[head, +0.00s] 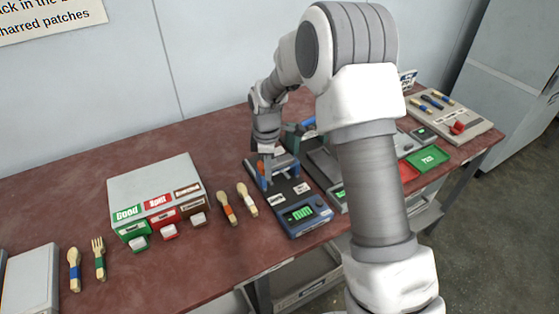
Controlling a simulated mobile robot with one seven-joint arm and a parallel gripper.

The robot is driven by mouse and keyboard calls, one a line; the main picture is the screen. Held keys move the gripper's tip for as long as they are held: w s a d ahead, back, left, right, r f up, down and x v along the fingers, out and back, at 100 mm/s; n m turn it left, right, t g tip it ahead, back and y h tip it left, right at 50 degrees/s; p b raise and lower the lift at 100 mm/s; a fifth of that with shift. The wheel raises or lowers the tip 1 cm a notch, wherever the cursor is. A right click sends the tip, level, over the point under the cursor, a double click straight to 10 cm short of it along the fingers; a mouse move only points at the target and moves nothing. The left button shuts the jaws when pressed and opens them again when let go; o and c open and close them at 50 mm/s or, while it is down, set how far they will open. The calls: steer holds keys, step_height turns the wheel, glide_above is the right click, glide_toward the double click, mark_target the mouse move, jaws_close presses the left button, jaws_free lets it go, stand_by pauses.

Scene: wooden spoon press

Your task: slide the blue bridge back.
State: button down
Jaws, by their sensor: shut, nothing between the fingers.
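A dark measuring device with a blue display box (306,216) reading "mm" at its near end stands on the table. A blue bridge (287,162) spans its bed near the far end, partly hidden by my gripper. My gripper (265,168) is shut and points down at the bridge's left part, with nothing visible held. I cannot tell whether the fingertips touch the bridge. Small blue and orange parts show at the fingertips, too small to make out.
A green tray (428,158) and a grey board (455,115) with utensils lie right. My arm hides part of the table.

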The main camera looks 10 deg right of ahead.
steer(key=shift+f, duration=0.4)
steer(key=shift+w, duration=0.1)
steer(key=shift+w+a+p, duration=0.25)
steer(key=shift+w+a, duration=0.4)
steer(key=shift+w, duration=0.85)
steer(key=shift+w+a+p, duration=0.3)
steer(key=shift+w+a, duration=0.4)
steer(key=shift+w, duration=0.85)
steer(key=shift+w+a+p, duration=0.25)
steer(key=shift+w+a, duration=0.4)
steer(key=shift+w, duration=0.85)
steer(key=shift+s+d, duration=0.1)
steer(key=shift+s, duration=0.05)
steer(key=shift+s+d, duration=0.2)
steer(key=shift+s, duration=0.2)
step_height(320, 180, up, 7)
steer(key=p, duration=0.4)
steer(key=shift+r, duration=0.1)
